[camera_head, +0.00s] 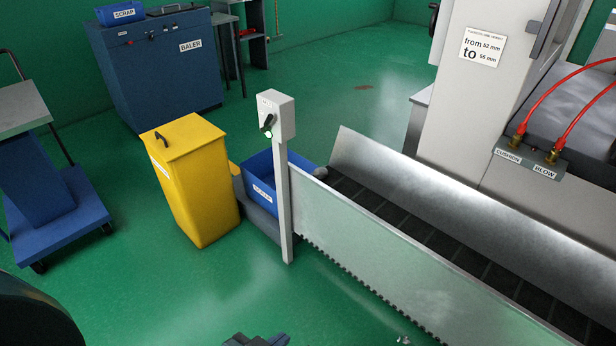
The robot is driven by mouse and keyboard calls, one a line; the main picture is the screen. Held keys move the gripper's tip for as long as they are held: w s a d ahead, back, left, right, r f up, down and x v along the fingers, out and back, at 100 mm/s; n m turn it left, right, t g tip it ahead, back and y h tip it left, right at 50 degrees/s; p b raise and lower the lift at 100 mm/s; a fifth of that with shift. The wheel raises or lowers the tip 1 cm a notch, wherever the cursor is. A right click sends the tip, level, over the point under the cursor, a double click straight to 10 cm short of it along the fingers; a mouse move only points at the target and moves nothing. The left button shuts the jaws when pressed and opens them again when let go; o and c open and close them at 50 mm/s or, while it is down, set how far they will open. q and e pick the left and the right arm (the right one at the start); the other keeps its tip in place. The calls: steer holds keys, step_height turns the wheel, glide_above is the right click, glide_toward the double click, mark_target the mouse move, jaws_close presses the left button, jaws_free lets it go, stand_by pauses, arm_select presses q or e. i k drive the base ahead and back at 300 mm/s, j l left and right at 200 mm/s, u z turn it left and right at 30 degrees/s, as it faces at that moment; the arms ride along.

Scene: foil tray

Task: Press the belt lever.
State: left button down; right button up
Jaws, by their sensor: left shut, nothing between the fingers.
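The belt lever (267,121) is a small black handle on the face of a pale grey box (284,112). A green light shows just below the lever, and the box's small label is too small to read. My left gripper (258,340) shows only as a dark piece at the bottom edge. It is shut and empty, well below the lever in the picture and apart from it. My right gripper is not in view.
The conveyor belt (440,240) with metal side walls runs to the lower right. A yellow bin (200,190) and a blue scrap bin (262,172) stand left of and behind the post. A blue cart (60,215) is at far left. Green floor (190,300) in front is clear.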

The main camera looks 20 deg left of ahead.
mark_target(266, 128)
steer(key=i+j+u, duration=0.1)
steer(key=i+u, duration=0.25)
steer(key=i, duration=0.6)
